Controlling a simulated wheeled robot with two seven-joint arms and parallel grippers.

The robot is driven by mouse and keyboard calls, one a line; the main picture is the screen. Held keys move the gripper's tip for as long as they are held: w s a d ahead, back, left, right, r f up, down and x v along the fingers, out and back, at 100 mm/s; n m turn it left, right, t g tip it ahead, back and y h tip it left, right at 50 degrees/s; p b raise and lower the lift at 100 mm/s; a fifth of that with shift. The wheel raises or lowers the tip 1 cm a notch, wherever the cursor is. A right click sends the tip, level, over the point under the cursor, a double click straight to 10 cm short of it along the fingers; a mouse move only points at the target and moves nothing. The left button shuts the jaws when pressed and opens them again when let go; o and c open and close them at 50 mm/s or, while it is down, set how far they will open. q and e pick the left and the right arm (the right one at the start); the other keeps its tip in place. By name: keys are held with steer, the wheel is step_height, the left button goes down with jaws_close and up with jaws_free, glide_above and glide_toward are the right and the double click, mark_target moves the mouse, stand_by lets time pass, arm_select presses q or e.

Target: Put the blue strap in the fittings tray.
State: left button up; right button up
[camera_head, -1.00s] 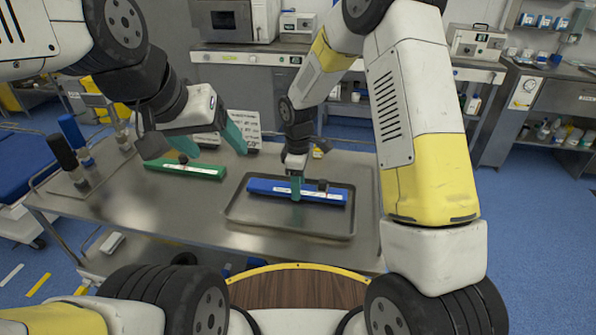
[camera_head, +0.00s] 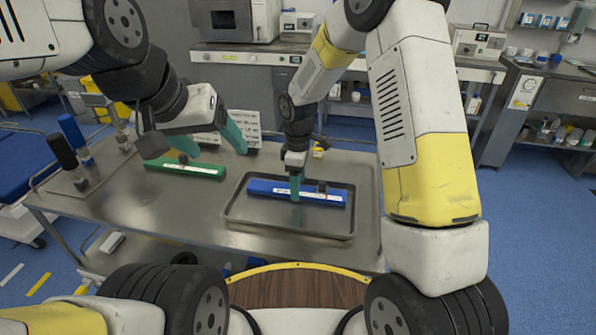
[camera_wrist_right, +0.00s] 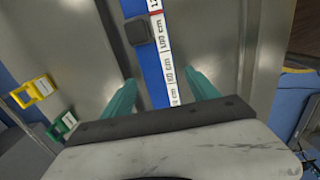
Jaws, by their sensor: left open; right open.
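The blue strap (camera_head: 265,188) lies flat along the fittings tray (camera_head: 290,232), toward its back side, with a white label and a small dark block on it. In the right wrist view the strap (camera_wrist_right: 153,76) runs between the two teal fingers, with a printed centimetre scale. My right gripper (camera_head: 295,190) is open over the middle of the strap; its fingers (camera_wrist_right: 160,94) stand apart on either side of it, without visible grip. My left gripper (camera_head: 209,146) is open and empty, above and beside a green strap (camera_head: 190,170) on the table.
A white printed sign (camera_head: 243,128) stands at the back. Small yellow and green clips (camera_wrist_right: 36,91) show beside the tray in the wrist view. The front of the tray is clear.

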steer(key=s+d+r+m+t, duration=0.1)
steer(key=s+d+r+m, duration=0.15)
steer(key=r, duration=0.75)
steer(key=s+d+r+m, duration=0.1)
steer(key=s+d+r, duration=0.15)
steer(key=r, duration=0.65)
steer(key=s+d+r+m+t, duration=0.1)
steer(key=s+d+r+m, duration=0.1)
steer(key=s+d+m, duration=0.1)
steer(key=s+d+r+m+t+y, duration=0.1)
steer(key=s+d+r+m+t, duration=0.1)
steer(key=s, duration=0.6)
steer(key=s+d+r+m+t+y, duration=0.1)
steer(key=s+d+r+m+t, duration=0.1)
steer(key=s+d+r+m, duration=0.2)
steer(key=s+m, duration=0.2)
steer(key=shift+m, duration=0.35)
